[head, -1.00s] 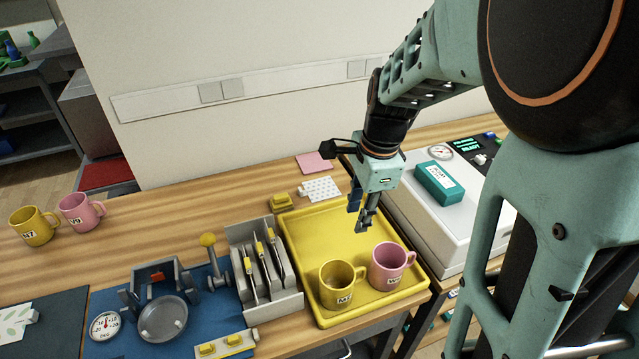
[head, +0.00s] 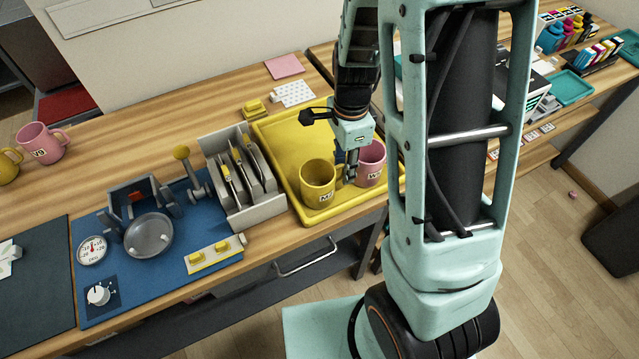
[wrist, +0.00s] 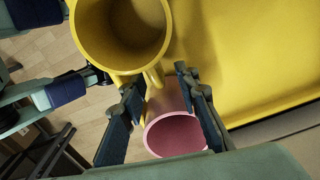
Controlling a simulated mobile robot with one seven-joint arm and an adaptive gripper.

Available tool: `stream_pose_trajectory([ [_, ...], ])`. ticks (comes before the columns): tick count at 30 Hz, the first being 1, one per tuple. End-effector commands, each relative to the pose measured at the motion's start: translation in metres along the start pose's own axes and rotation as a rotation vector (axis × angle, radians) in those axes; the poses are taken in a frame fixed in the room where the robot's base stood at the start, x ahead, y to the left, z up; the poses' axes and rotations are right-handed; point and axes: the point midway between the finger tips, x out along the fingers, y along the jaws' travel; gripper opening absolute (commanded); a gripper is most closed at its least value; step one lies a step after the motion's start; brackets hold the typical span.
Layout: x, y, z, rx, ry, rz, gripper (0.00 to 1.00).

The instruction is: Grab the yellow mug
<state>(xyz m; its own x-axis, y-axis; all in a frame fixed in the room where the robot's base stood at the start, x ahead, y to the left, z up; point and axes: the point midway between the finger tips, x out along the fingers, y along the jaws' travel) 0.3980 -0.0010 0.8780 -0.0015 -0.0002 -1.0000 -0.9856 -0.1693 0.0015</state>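A yellow mug (head: 317,178) with a small label stands upright on the yellow tray (head: 282,141). A pink mug (head: 373,158) stands on its right. My gripper (head: 349,172) points down between the two mugs, close to the yellow mug's right side. In the wrist view my gripper (wrist: 157,84) is open, with its fingers spread apart. The yellow mug (wrist: 88,48) is beyond the fingertips, and its handle (wrist: 153,78) shows near the gap between them. The pink mug (wrist: 172,133) shows lower in that gap. I cannot tell whether a finger touches either mug.
Another yellow mug (head: 8,164) and a pink mug (head: 42,143) stand at the far left. A grey rack (head: 272,207) adjoins the tray's left side. A press (head: 148,233) stands on a blue mat (head: 192,278). The tray's back part is bare.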

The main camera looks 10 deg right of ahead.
Motion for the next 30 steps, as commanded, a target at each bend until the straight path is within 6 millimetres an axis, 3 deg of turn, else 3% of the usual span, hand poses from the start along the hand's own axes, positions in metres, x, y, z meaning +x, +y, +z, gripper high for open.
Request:
stream_pose_trajectory([
  [3, 0.0094, 0.0003, 0.0003, 0.000, 0.000, 0.001, 0.29],
  [10, 0.0098, 0.0000, 0.0003, 0.000, 0.000, -0.001, 0.29],
  [18, 0.0095, -0.0001, 0.0002, 0.000, 0.000, -0.001, 0.00],
  [30, 0.0090, -0.0006, 0.0001, 0.000, 0.000, -0.002, 0.00],
])
